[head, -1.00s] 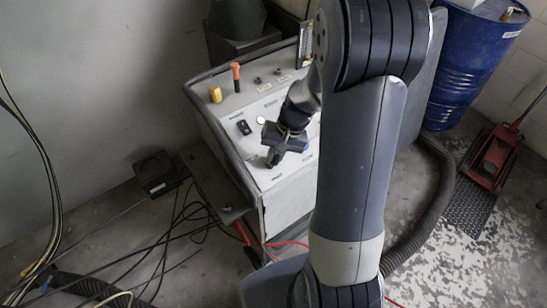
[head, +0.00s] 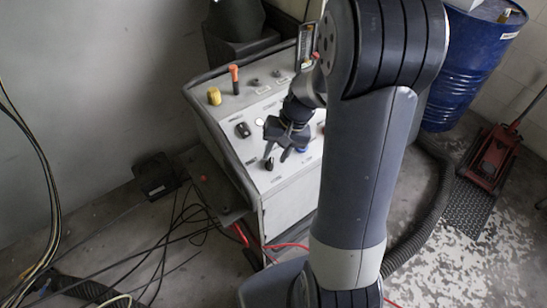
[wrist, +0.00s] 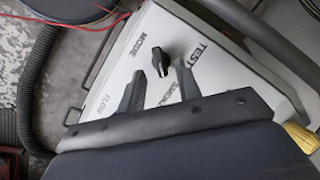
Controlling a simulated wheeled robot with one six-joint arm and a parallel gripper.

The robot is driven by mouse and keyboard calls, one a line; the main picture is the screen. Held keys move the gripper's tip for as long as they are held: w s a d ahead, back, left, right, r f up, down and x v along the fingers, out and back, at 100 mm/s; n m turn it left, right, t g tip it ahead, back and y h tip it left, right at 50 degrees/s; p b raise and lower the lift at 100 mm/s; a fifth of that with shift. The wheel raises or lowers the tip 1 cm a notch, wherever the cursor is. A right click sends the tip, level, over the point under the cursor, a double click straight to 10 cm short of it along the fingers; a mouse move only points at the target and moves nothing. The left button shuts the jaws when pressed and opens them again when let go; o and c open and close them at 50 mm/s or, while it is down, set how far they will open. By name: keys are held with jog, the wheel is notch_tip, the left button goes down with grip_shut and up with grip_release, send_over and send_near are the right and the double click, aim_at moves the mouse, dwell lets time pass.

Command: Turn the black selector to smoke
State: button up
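The black selector (wrist: 160,62) is a small knob with a pointed grip on the pale panel, by the printed words MODE and TEST in the wrist view. A further label beside the right finger, apparently SMOKE, is partly covered. My gripper (wrist: 160,78) is open, with one dark finger on each side below the knob and a visible gap between them. I see no contact with the knob. In the head view my gripper (head: 279,148) hangs over the front of the console, and a small black knob (head: 269,163), apparently the selector, shows just below its fingers.
The console (head: 288,192) also carries an orange-topped lever (head: 234,78), a yellow knob (head: 214,96) and a black switch (head: 243,130). A blue drum (head: 470,60) and red jack (head: 492,160) stand to the right. Cables lie on the floor at left.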

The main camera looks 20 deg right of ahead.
aim_at(272, 162)
jog(key=v, duration=0.8)
jog(key=shift+s+f, duration=0.1)
jog(key=shift+f, duration=0.05)
jog(key=x, duration=1.1)
jog(key=shift+r+n+p, duration=0.35)
jog(key=shift+n, duration=0.05)
jog(key=shift+a+n+h, duration=0.1)
jog(key=shift+n+h, duration=0.4)
jog(key=shift+f, duration=0.1)
